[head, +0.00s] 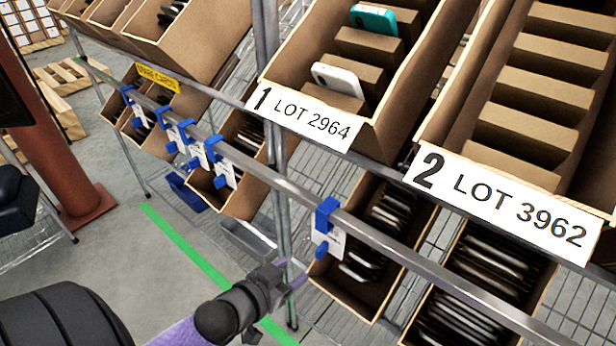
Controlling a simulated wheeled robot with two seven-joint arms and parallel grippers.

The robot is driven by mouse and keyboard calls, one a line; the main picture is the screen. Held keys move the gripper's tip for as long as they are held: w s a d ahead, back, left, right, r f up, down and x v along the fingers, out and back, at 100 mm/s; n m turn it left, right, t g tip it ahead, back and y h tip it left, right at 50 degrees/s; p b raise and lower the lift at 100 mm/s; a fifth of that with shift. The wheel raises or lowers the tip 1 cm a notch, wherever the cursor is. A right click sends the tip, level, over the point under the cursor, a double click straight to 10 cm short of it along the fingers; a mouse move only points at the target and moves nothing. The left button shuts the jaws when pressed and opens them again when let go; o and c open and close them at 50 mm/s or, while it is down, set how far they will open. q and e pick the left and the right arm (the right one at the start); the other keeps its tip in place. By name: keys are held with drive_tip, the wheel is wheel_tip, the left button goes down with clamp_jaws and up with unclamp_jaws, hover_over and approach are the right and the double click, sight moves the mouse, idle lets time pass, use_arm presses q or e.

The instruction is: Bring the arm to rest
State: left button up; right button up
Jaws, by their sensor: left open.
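My left gripper (290,283) shows at the bottom centre, its dark wrist and purple arm coming in from below. It is open, with nothing seen between its fingers. It is below the shelf's front rail, left of a lower carton (335,285) holding dark phones; I cannot tell whether it touches anything. Above the rail is the tilted carton labelled "1 LOT 2964" (310,117), with a white phone (338,80) and a teal phone (374,19) in separate slots. The carton labelled "2 LOT 3962" (500,203) is to its right and its visible slots are empty. My right gripper is not in view.
A metal rail (400,249) with blue clips crosses the shelf front. Metal posts (265,40) and more cartons (258,190) stand close to the arm. Open floor with a green stripe (190,250) lies left. A brown-red column (60,160) and wooden pallets (75,85) are beyond.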

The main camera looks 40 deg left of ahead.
use_arm(q)
drive_tip(key=s+f+g+y, duration=0.1)
drive_tip(key=s+f+g, duration=0.55)
drive_tip(key=f, duration=0.85)
drive_tip(key=s+d+f+g, duration=0.2)
drive_tip(key=s+f, duration=0.2)
drive_tip(key=s, duration=0.3)
drive_tip(key=s+d+f+m+g, duration=0.1)
drive_tip(key=s+f, duration=0.3)
drive_tip(key=s, duration=0.4)
drive_tip(key=s+d+f+g, duration=0.2)
drive_tip(key=s+f+g, duration=0.1)
drive_tip(key=s, duration=0.5)
drive_tip(key=shift+s+d+f+m, duration=0.2)
drive_tip(key=shift+d+f+m, duration=0.15)
drive_tip(key=shift+f, duration=0.45)
drive_tip(key=shift+g, duration=0.25)
